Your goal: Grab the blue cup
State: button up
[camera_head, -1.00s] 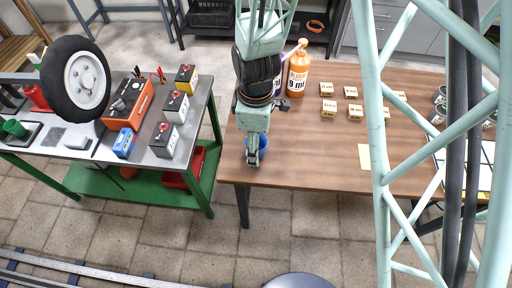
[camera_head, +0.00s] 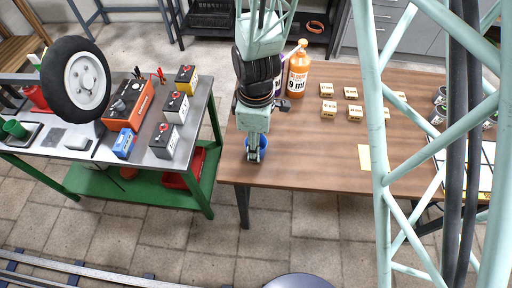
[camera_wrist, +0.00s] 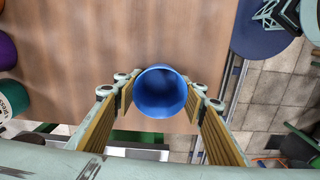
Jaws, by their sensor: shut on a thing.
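The blue cup (camera_wrist: 160,92) shows from above in the wrist view, its open mouth facing the camera. My gripper (camera_wrist: 161,104) has one finger on each side of the cup and is shut on it. In the head view the cup (camera_head: 262,143) is partly hidden behind my gripper (camera_head: 252,157), near the left front corner of the brown wooden table (camera_head: 310,170). I cannot tell whether the cup's base touches the tabletop.
An orange bottle (camera_head: 298,72) stands behind my arm, with a purple bottle beside it. Several small labelled blocks (camera_head: 355,113) sit mid-table. A green-legged bench (camera_head: 205,130) with batteries stands left, across a gap. The tabletop just right of the cup is clear.

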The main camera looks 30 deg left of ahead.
jog(key=shift+r, duration=0.15)
jog(key=shift+r+p, duration=0.45)
jog(key=shift+r, duration=1.25)
jog(key=s+d+r+b, duration=0.1)
jog(key=s+d+b, duration=0.1)
jog(key=s+d, duration=0.8)
jog(key=shift+s+d+r, duration=0.2)
jog(key=shift+s+d, duration=0.1)
jog(key=shift+d, duration=0.55)
jog(key=shift+b, duration=0.3)
